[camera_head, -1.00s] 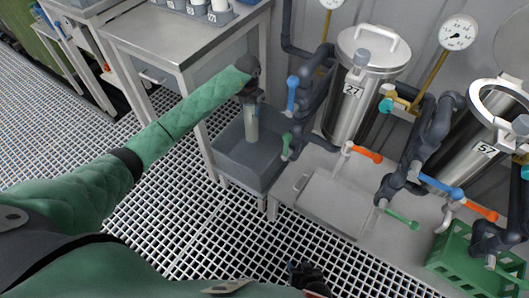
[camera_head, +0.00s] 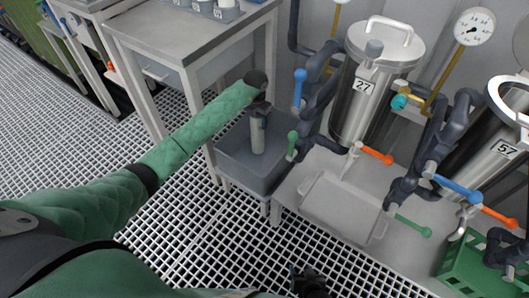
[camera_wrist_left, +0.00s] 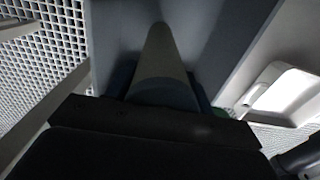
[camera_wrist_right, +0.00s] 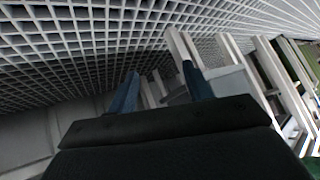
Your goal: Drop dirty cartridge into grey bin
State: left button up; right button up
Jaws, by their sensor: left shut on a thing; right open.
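The dirty cartridge (camera_head: 257,136) is a greyish cylinder that hangs upright from my left gripper (camera_head: 258,108). My left gripper is shut on its top end. The cartridge is over and partly within the grey bin (camera_head: 233,170), an open box beside the steel table; I cannot tell whether it touches the bottom. In the left wrist view the cartridge (camera_wrist_left: 160,60) points away into the grey bin (camera_wrist_left: 215,50). My right gripper (camera_wrist_right: 160,85) is open and empty above the grating; in the head view it shows low at the bottom edge (camera_head: 308,280).
A steel vessel marked 27 (camera_head: 362,100) stands right of the bin, with dark pipes and colored valve handles (camera_head: 298,85) close to my left gripper. Vessel 57 (camera_head: 490,150) and a green crate (camera_head: 470,265) are further right. A steel table (camera_head: 190,35) stands behind left. The grating floor is clear.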

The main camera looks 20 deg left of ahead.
pick_arm(q)
jog(key=o, duration=1.5)
jog(key=shift+r, duration=0.15)
